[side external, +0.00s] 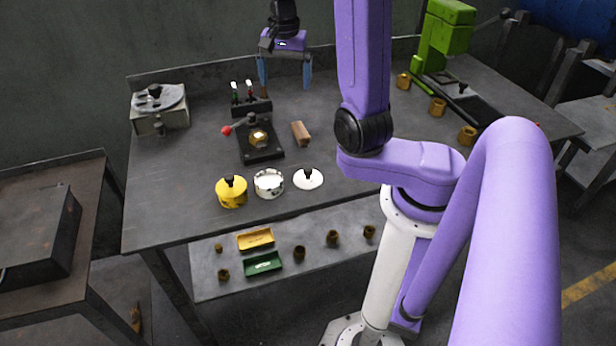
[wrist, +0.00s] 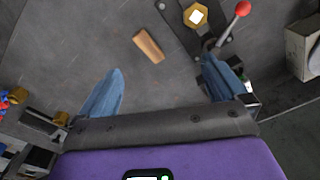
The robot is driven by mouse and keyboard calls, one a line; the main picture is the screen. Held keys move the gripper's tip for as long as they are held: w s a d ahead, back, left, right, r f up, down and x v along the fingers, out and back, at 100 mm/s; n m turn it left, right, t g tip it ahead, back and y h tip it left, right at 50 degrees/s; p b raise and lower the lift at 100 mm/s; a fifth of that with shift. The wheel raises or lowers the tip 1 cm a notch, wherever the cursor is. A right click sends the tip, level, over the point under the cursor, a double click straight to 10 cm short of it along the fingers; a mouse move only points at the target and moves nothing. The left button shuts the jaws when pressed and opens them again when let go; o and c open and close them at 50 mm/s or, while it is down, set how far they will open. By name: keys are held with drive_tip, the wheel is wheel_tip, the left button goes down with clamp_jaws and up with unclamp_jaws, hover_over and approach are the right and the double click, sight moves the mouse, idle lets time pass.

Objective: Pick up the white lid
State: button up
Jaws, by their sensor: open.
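The white lid (side external: 308,179), a flat disc with a black knob, lies on the table near its front edge in the side external view. It sits to the right of an open white pot (side external: 268,183). My gripper (side external: 285,82) hangs above the back of the table, far behind the lid and above it. Its two blue fingers are spread apart with nothing between them, as the wrist view (wrist: 163,88) also shows. The lid is not in the wrist view.
A yellow lidded pot (side external: 231,192) stands left of the white pot. A small press with a red-knobbed lever (side external: 260,142), a wooden block (side external: 300,133) and a tool holder (side external: 250,106) stand behind. A green machine (side external: 446,36) is at the back right. Bare table lies right of the lid.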

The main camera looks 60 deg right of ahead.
drive_tip(key=s+a+f+m, duration=0.1)
drive_tip(key=s+a+m, duration=0.3)
drive_tip(key=s+a, duration=0.55)
hover_over(308, 169)
wheel_tip(308, 169, down, 10)
drive_tip(key=shift+s+a+f, duration=0.1)
drive_tip(key=shift+a+f, duration=0.05)
drive_tip(key=shift+f, duration=3.65)
drive_tip(key=c, duration=1.1)
drive_tip(key=shift+r, duration=0.1)
